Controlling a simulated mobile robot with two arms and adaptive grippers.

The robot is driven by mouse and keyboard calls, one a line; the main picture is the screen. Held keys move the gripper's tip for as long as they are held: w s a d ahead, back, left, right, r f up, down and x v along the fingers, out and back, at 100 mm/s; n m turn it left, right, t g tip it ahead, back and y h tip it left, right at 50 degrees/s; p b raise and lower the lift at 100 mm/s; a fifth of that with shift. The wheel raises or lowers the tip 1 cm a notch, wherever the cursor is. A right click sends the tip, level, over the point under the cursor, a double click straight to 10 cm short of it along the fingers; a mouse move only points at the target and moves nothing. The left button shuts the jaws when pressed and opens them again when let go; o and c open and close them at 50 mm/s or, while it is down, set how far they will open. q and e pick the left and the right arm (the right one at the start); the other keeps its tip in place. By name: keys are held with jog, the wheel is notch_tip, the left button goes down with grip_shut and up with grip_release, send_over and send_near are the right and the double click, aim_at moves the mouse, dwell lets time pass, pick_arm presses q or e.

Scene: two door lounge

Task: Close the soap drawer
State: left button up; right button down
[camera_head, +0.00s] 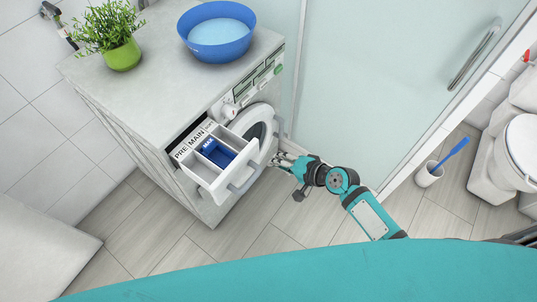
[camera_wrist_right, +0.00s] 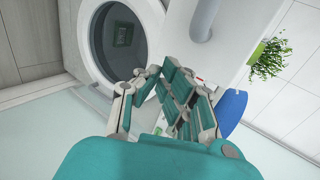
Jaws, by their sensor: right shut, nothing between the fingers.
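The soap drawer (camera_head: 211,180) is pulled out of the washing machine (camera_head: 150,110), at its upper left front. It is white, with PRE and MAIN labels and a blue insert (camera_head: 217,153) inside. Its front with a grey handle faces right in the head view. My right gripper (camera_head: 279,160) is shut and empty, just right of the drawer front and close to the round door (camera_head: 256,128). In the right wrist view the gripper (camera_wrist_right: 158,72) has its fingertips together. The drawer front (camera_wrist_right: 235,40) and its handle show beyond them. Contact cannot be told. My left gripper is out of view.
A blue basin (camera_head: 217,50) and a green potted plant (camera_head: 122,52) stand on the machine top. A glass shower panel (camera_head: 370,90) rises behind my right arm. A toilet (camera_head: 515,150) and brush are at the right. Floor in front of the machine is clear.

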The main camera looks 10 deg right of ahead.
aim_at(231, 133)
jog(key=shift+w+a+r, duration=0.1)
jog(key=shift+w+a, duration=1.1)
jog(key=shift+w, duration=0.1)
jog(key=w+a+b, duration=0.2)
jog(key=w+a, duration=0.7)
jog(key=w, duration=0.1)
jog(key=shift+w+a, duration=0.1)
jog(key=shift+a, duration=0.25)
jog(key=shift+w+a, duration=0.15)
